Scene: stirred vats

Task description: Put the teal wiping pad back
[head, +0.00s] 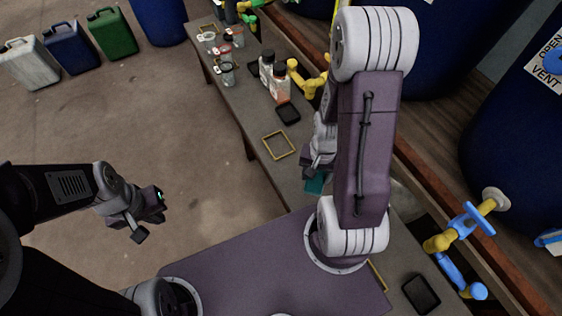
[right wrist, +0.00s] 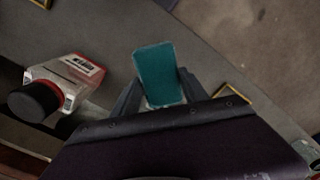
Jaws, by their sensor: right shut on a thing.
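The teal wiping pad (head: 314,185) shows partly in the head view, low beside my right arm, over the bench (head: 262,113). In the right wrist view the pad (right wrist: 158,70) stands out between the two fingers of my right gripper (right wrist: 155,98), which is shut on its near end. My arm hides much of this gripper (head: 316,170) in the head view. I cannot tell whether the pad touches the bench. My left gripper (head: 150,222) is open and empty over the floor at left. A yellow rectangular frame (head: 278,145) lies empty on the bench beyond the pad.
Bottles (head: 279,88) and lidded jars (head: 227,73) stand farther along the bench. A bottle with a black cap (right wrist: 62,88) is left of the pad in the right wrist view. Black trays (head: 288,112) lie on the bench. Yellow-and-blue valves (head: 465,230) jut out at right.

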